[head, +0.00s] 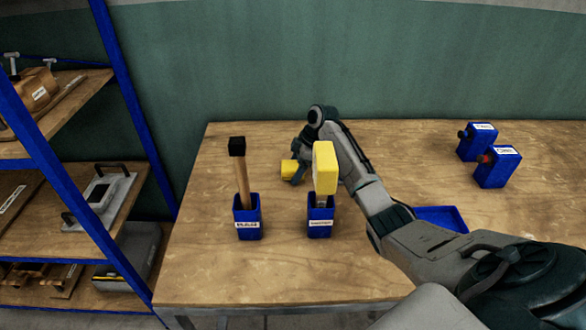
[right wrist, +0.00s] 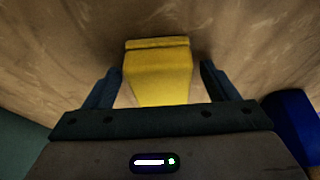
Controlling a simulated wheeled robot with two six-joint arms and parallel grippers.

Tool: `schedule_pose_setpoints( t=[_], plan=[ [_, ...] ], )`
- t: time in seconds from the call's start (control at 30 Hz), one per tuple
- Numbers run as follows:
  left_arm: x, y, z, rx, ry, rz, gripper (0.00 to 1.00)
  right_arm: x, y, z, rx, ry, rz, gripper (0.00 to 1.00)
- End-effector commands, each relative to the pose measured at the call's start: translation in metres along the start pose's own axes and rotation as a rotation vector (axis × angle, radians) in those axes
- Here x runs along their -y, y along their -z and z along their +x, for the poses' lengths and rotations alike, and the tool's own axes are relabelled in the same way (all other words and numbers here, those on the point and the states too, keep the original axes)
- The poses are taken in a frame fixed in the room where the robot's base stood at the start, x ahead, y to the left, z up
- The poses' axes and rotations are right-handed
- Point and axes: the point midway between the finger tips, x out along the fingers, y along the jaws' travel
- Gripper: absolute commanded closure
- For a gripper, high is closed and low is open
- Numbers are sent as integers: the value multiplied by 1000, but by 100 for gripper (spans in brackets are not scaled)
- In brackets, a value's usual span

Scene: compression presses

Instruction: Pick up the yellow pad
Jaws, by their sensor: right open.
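A small yellow pad (head: 288,168) lies on the wooden table, left of and partly behind my right gripper (head: 299,172). In the right wrist view the yellow pad (right wrist: 160,72) shows between the two fingers of my right gripper (right wrist: 160,85), with a gap at each side. The fingers are open and hold nothing. The pad's near end is hidden behind the gripper body. My left gripper is not in view.
A yellow-headed tool (head: 325,165) stands in a blue holder (head: 320,225) in front of my right gripper. A black-headed hammer (head: 240,170) stands in another blue holder (head: 247,222). Two blue boxes (head: 478,142) (head: 498,168) and a blue tray (head: 445,216) are at right. Shelves (head: 75,190) are at left.

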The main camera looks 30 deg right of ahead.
Motion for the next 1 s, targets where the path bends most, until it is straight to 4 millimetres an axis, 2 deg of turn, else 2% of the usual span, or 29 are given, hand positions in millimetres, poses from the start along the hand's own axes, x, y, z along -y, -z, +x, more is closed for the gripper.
schedule_pose_setpoints(
  t=[0.13,0.37,0.43,0.47,0.7,0.77,1.0],
  plan=[
    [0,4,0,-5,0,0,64,0,0,0,0,0,0,22],
    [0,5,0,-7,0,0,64,0,0,0,0,0,0,67],
    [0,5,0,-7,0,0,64,0,0,0,0,0,0,67],
    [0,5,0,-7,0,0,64,0,0,0,0,0,0,71],
    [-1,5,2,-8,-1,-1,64,-1,2,-6,0,-2,0,71],
    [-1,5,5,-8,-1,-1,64,-1,5,-12,-1,-3,-1,71],
    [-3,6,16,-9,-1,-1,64,-1,23,-56,-2,-5,-2,71]
  ],
)
